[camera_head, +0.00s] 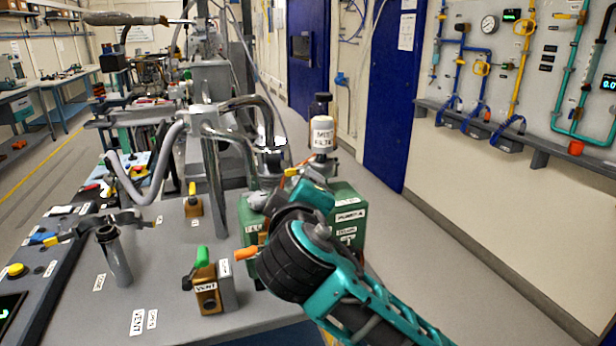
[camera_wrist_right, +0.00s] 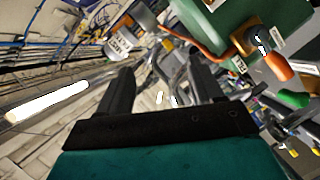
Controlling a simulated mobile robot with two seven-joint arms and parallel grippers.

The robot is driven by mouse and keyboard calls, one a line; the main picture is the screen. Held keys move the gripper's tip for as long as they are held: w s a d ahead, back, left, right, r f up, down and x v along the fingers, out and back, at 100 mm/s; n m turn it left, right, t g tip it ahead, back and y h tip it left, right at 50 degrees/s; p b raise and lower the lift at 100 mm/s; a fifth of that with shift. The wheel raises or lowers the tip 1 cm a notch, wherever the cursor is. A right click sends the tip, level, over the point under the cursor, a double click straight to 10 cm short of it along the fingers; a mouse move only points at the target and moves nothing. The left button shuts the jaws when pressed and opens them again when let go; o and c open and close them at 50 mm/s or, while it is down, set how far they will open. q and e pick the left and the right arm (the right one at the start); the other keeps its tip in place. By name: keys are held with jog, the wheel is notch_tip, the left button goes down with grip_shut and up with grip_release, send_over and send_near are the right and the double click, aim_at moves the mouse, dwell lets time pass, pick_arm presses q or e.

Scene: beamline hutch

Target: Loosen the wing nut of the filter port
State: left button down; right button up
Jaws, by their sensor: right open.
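My right arm (camera_head: 335,285) reaches in from the lower right over the green pump box (camera_head: 347,208), and its wrist covers part of that box. In the right wrist view my right gripper (camera_wrist_right: 158,64) is open, with its two dark fingers apart and nothing held between them. A bottle-shaped filter with a white label (camera_head: 322,135) stands upright behind the box; a labelled cylinder, probably the same filter, shows beyond the left finger (camera_wrist_right: 120,42). I cannot clearly make out the wing nut in either view. My left gripper is not in view.
An orange handle (camera_head: 245,253) sits close beside my right wrist. A brass vent valve with a green handle (camera_head: 203,258) stands on the grey bench (camera_head: 170,290). A short upright pipe (camera_head: 115,258) stands further left. Open floor (camera_head: 450,270) lies to the right.

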jog(key=x, duration=1.2)
jog(key=shift+w+d+f, duration=0.1)
jog(key=shift+w, duration=0.1)
jog(key=shift+c, duration=0.2)
